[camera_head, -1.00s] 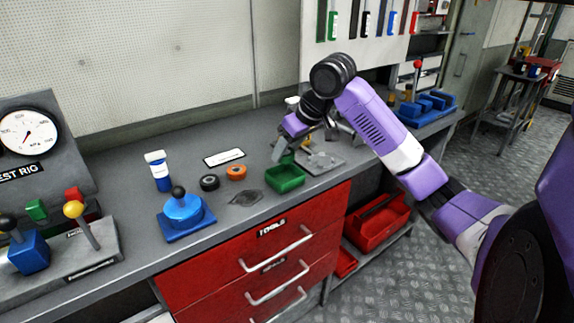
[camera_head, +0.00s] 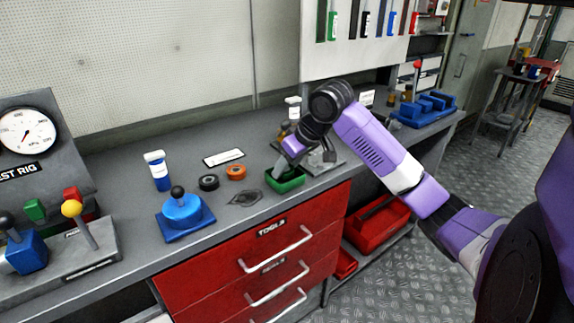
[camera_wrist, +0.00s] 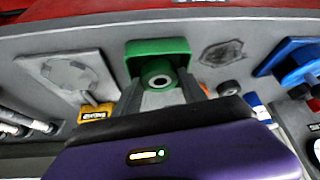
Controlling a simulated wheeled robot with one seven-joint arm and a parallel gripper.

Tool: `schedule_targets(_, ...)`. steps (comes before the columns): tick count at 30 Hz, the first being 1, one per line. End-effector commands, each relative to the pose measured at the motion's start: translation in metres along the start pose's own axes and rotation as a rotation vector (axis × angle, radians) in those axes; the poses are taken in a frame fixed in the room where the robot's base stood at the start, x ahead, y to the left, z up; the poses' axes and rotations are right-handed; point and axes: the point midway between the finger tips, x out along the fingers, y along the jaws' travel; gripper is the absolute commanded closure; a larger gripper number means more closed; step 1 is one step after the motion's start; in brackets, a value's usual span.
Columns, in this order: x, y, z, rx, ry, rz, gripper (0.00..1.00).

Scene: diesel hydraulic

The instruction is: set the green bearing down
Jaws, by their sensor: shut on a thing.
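The green bearing (camera_wrist: 158,75) is a short ring with a dark bore, seen in the wrist view between my fingertips. My gripper (camera_wrist: 160,88) is shut on it. In the wrist view the bearing overlaps the green tray (camera_wrist: 156,46); I cannot tell whether it touches the tray floor. In the head view my gripper (camera_head: 277,172) reaches down at the green tray (camera_head: 290,186) on the bench, and the bearing is hidden there.
An orange ring (camera_head: 236,172) and a black ring (camera_head: 208,182) lie left of the tray. A blue valve with a black knob (camera_head: 182,210) stands further left. Bare bench (camera_head: 270,205) shows in front.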

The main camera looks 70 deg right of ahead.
Motion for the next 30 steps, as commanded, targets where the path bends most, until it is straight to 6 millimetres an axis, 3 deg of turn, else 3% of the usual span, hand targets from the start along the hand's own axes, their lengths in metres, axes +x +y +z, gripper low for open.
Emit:
schedule_targets(8, 0.004, 0.000, 0.002, 0.001, 0.000, 0.000, 1.00)
schedule_targets(9, 0.004, 0.000, 0.002, 0.001, 0.000, 0.000, 0.43)
schedule_targets(11, 0.004, 0.000, 0.002, 0.001, 0.000, 0.000, 0.31)
schedule_targets(17, 0.001, 0.000, 0.001, -0.001, 0.000, 0.000, 0.29)
schedule_targets(22, -0.016, 0.000, -0.006, -0.001, 0.004, 0.000, 0.29)
schedule_targets(30, -0.074, 0.000, -0.005, -0.003, 0.004, 0.002, 0.29)
